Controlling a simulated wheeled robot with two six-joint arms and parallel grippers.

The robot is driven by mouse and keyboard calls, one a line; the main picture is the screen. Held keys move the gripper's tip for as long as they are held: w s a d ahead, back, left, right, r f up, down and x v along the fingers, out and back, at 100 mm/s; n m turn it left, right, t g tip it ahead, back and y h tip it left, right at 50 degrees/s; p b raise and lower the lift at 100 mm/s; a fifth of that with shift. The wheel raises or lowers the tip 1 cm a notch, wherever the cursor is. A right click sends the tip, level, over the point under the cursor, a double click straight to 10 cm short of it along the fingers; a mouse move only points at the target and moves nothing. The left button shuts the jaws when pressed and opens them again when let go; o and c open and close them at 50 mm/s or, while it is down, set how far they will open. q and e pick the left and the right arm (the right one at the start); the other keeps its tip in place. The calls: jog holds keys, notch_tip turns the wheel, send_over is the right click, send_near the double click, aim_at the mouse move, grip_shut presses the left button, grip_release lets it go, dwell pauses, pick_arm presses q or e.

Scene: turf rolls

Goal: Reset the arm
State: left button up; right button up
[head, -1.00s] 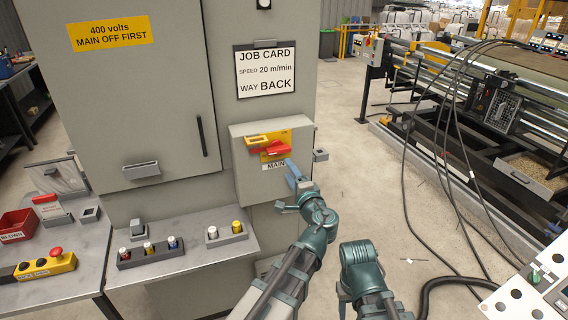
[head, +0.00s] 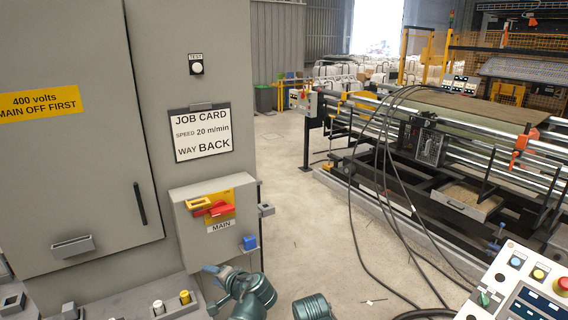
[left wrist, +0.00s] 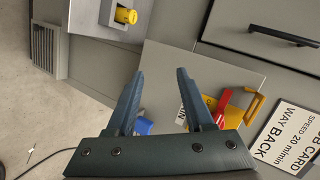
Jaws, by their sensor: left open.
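My left gripper (head: 214,288) is at the bottom of the head view, below the grey MAIN switch box (head: 185,232). In the left wrist view its two dark blue fingers (left wrist: 160,73) are spread, with nothing between them. The box's red handle (head: 220,209) and yellow part (head: 198,203) lie beyond the fingers. A small blue block (head: 250,242) sits at the box's lower right edge, apart from the gripper; in the wrist view a finger partly hides it. One teal link of my right arm shows at the bottom; its gripper is out of view.
A grey cabinet (head: 75,160) with a job card (head: 202,132) stands left. A ledge below holds a yellow-topped piece (head: 186,297). The turf machine (head: 430,150), hanging black cables (head: 385,200) and a button panel (head: 520,290) are right. Open floor (head: 300,225) lies between.

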pick_arm(q)
jog(key=s+d+f+n+g+h, duration=0.5)
jog(key=s+f+g+h, duration=0.4)
jog(key=s+f, duration=0.35)
jog(key=s+d+m, duration=0.3)
jog(key=s+d, duration=0.3)
jog(key=d, duration=0.5)
jog(key=shift+r+y, duration=0.25)
jog(key=shift+y, duration=0.05)
